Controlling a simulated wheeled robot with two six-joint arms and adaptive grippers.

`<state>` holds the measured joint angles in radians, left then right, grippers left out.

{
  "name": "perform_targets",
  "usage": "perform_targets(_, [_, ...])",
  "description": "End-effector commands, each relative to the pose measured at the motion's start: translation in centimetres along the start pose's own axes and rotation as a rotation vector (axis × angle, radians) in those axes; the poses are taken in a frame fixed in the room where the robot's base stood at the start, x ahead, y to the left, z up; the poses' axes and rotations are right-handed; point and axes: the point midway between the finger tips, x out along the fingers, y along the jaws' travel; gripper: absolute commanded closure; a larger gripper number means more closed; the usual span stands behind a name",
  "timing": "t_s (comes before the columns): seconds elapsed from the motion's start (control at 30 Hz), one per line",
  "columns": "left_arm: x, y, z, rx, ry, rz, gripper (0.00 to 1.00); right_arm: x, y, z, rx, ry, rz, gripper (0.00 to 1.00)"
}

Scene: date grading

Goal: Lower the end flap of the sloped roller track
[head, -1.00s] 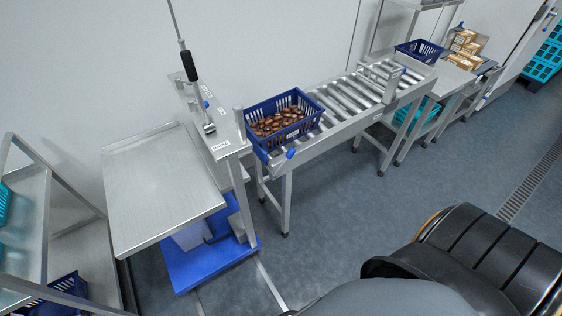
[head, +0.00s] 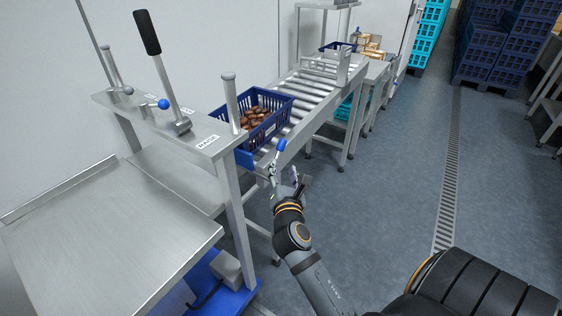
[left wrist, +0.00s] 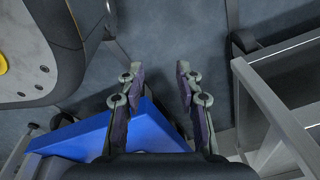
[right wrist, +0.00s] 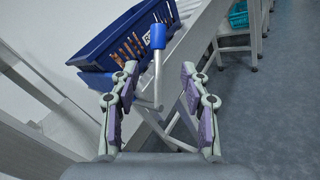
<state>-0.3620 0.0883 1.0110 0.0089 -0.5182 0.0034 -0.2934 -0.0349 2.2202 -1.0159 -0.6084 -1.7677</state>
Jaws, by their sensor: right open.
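The sloped roller track (head: 312,92) runs back from the lever stand. A blue crate of dates (head: 262,122) rests at its near end; the crate also shows in the right wrist view (right wrist: 105,52). A short lever with a blue knob (head: 281,144) stands at the track's near corner. A blue plate, perhaps the end flap (head: 243,158), shows below the crate, partly hidden. My right gripper (head: 284,178) is open just below the knob. In the right wrist view the lever's rod (right wrist: 156,78) shows between its fingers (right wrist: 160,72); contact is unclear. My left gripper (left wrist: 155,72) is open and empty.
The stand (head: 215,148) beside the track carries a tall black-handled lever (head: 160,72) and a metal post (head: 231,104). A steel table (head: 110,225) is at the left. A blue base (left wrist: 95,132) lies below my left gripper.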

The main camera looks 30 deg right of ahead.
Motion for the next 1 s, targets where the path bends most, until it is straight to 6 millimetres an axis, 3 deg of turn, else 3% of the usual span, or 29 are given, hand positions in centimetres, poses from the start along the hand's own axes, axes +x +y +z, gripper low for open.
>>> perform_targets(0.17, [0.0,0.0,0.0,0.000,-0.001,0.000,0.65,0.1,0.2,0.8,-0.018,-0.017,0.002,0.54])
perform_targets(0.27, [0.0,0.0,-0.1,0.000,0.000,0.000,0.65,1.2,0.3,0.8,-0.020,-0.018,0.005,0.54])
perform_targets(0.5, [0.1,0.0,-0.6,0.000,0.002,0.000,0.65,6.3,0.2,0.8,-0.018,-0.018,0.003,0.54])
perform_targets(0.7, [0.0,0.0,-1.1,0.000,0.006,0.000,0.65,9.4,0.2,0.8,-0.016,-0.015,0.003,0.54])
perform_targets(1.0, [-0.1,0.1,-1.3,0.000,0.004,0.000,0.65,10.4,0.2,0.8,-0.013,-0.013,0.002,0.54])
